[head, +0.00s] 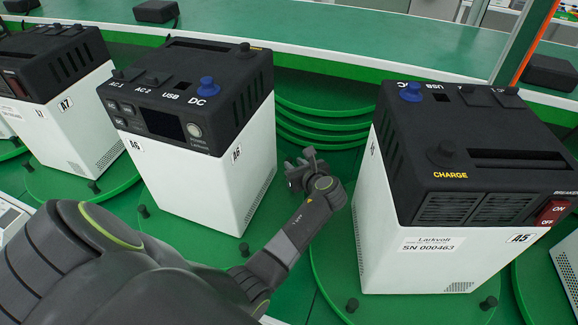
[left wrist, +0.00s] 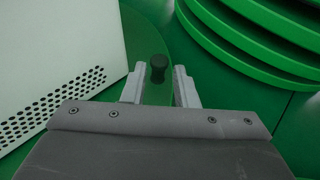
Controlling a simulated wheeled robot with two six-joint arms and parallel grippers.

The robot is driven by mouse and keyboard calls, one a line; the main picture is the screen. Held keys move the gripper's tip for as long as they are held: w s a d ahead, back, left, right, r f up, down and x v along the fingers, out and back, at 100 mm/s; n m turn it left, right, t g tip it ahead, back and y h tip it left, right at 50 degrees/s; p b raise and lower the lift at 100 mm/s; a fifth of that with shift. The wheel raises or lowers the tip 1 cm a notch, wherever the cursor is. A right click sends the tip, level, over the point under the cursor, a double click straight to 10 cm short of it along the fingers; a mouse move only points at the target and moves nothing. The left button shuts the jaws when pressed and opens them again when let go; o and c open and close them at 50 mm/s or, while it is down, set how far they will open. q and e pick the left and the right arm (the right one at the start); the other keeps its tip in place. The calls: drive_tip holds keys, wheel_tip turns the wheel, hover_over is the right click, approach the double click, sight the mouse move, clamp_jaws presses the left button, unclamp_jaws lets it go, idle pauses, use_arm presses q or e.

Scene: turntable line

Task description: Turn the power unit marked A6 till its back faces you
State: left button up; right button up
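The power unit marked A6 (head: 205,165) is a white box with a black top, standing on a round green turntable (head: 170,226). Its panel with display, AC, USB and DC markings faces toward me, angled left. Small black pegs (head: 244,249) stand on the turntable rim. My left gripper (head: 303,168) is to the right of A6, near its far right corner. In the left wrist view the left gripper (left wrist: 158,86) is open, with a black peg (left wrist: 158,68) showing between or just beyond its fingertips. I cannot tell whether they touch. A perforated white wall shows at left. My right gripper is out of view.
Unit A5 (head: 455,240) stands close on the right, with its CHARGE side and red switch toward me. Unit A7 (head: 80,125) stands on the left. Stacked green discs (head: 320,125) lie behind my gripper. A green bench (head: 330,40) runs along the back.

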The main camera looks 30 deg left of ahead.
sight(290, 160)
use_arm(q)
drive_tip(key=b+x, duration=0.2)
drive_tip(key=x, duration=0.2)
drive_tip(key=shift+f+b, duration=0.15)
drive_tip(key=shift+b, duration=0.25)
drive_tip(key=shift+w+a+f+b, duration=0.1)
drive_tip(key=shift+w+a+b, duration=0.1)
drive_tip(key=shift+a+b, duration=0.15)
clamp_jaws()
